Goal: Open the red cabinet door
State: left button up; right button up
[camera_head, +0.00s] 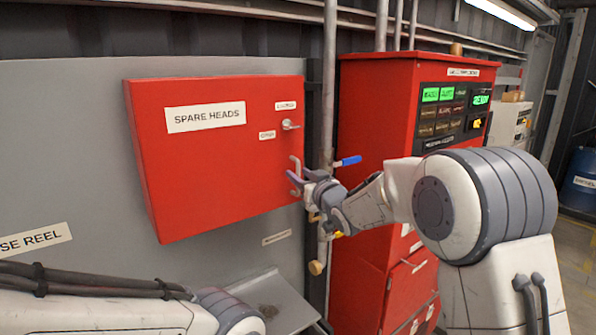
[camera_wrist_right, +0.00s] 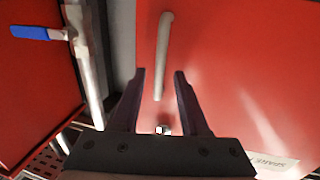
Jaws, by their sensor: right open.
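The red cabinet (camera_head: 215,160), labelled SPARE HEADS, is on the grey wall panel, and its door looks shut. A pale bar handle (camera_head: 295,163) is near the door's right edge, with a small metal latch (camera_head: 290,125) above it. My right gripper (camera_head: 295,184) is at the handle. In the right wrist view, the red door fills the middle and the handle (camera_wrist_right: 163,50) shows between and beyond the fingertips of the open gripper (camera_wrist_right: 159,73). I cannot tell whether they touch it. My left arm shows at lower left; its gripper is out of view.
A vertical pipe (camera_head: 329,80) with a blue lever (camera_head: 348,161) stands just right of the cabinet. A red control cabinet (camera_head: 375,110) with lit displays is behind my right arm. A grey tray (camera_head: 275,300) is below the cabinet. The wall left of the cabinet is clear.

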grip_shut()
dwell(1.4)
